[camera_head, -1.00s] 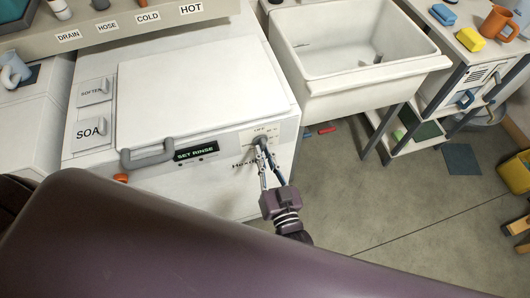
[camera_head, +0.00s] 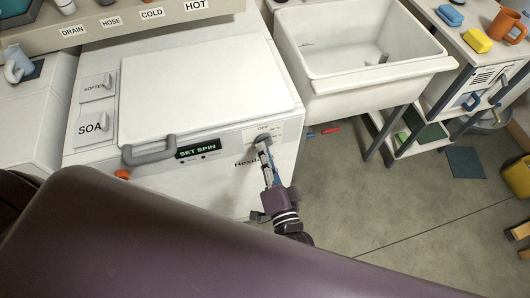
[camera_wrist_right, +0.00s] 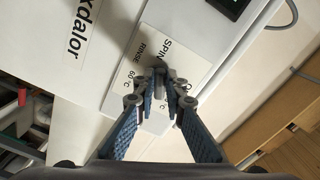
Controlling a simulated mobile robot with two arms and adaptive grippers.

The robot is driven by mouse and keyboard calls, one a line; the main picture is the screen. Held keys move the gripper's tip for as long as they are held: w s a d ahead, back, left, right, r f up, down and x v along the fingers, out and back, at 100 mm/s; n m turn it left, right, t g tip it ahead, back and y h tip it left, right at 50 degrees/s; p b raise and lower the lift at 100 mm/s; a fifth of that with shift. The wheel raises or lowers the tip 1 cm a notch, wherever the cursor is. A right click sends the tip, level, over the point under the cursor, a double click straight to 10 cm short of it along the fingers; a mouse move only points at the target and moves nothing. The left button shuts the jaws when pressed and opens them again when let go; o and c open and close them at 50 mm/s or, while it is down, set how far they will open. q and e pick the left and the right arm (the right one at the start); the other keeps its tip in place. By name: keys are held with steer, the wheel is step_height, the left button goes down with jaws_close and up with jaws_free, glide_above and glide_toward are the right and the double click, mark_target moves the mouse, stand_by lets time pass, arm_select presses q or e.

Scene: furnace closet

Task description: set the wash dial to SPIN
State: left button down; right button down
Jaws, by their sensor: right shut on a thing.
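The white washing machine (camera_head: 215,85) stands below me with its lid shut. Its small dark display (camera_head: 198,148) reads SET SPIN. The grey wash dial (camera_head: 263,138) sits on a pale label plate at the machine's front right corner. My right gripper (camera_head: 266,150) is shut on the dial. In the right wrist view the fingertips (camera_wrist_right: 160,82) close around the dial, which they largely hide. The label plate (camera_wrist_right: 178,55) there shows SPIN, RINSE and temperature marks, some covered by the fingers. My left gripper is not in view.
A grey lid handle (camera_head: 148,152) is left of the display. A white sink (camera_head: 350,85) stands right of the machine, beside a shelf unit with a yellow sponge (camera_head: 477,40) and an orange mug (camera_head: 504,27). Open floor (camera_head: 400,215) lies at the lower right.

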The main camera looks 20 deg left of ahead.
steer(key=shift+m, duration=0.5)
steer(key=c, duration=2)
jaws_free()
steer(key=v, duration=1.2)
